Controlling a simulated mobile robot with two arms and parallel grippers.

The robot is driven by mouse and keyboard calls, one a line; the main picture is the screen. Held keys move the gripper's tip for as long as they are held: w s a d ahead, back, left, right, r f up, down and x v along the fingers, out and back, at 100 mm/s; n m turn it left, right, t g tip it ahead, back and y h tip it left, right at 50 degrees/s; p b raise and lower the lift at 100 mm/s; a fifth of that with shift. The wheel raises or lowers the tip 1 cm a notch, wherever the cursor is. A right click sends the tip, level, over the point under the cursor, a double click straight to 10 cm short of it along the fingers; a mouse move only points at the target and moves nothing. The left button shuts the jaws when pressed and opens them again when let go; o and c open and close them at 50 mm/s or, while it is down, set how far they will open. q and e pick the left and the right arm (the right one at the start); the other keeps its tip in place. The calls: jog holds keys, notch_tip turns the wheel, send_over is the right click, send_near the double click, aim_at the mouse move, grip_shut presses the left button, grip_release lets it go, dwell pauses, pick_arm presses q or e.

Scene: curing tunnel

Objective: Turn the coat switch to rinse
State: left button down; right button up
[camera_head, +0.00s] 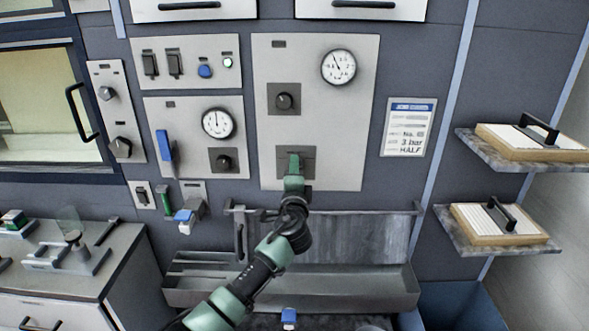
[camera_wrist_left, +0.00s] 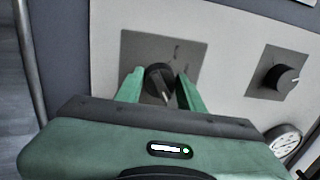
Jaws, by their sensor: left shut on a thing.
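A dark rotary knob (camera_wrist_left: 160,78) sits on a grey square plate (camera_wrist_left: 192,52) low on the pale panel (camera_head: 315,125); I take it to be the coat switch. My left gripper (camera_wrist_left: 161,90) has its green fingers on both sides of this knob and is shut on it. The knob has a light pointer mark; the plate markings are too small to read. In the head view the left gripper (camera_head: 294,164) covers the knob, and only the edge of its plate (camera_head: 310,158) shows. My right gripper is not in view.
Above on the same panel are another knob (camera_head: 284,101) and a round gauge (camera_head: 338,67). A notice (camera_head: 408,127) hangs to the right. A panel with a blue lever (camera_head: 164,145) is at left. A metal trough (camera_head: 350,285) lies below.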

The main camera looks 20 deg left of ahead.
pick_arm(q)
jog(key=shift+m+p, duration=0.35)
jog(key=shift+m, duration=0.85)
jog(key=shift+f, duration=0.1)
jog(key=c, duration=0.9)
grip_release()
jog(key=shift+s, duration=0.15)
jog(key=b+v, duration=0.1)
jog(key=v, duration=0.6)
jog(key=shift+s+d, duration=0.1)
jog(key=shift+s, duration=0.2)
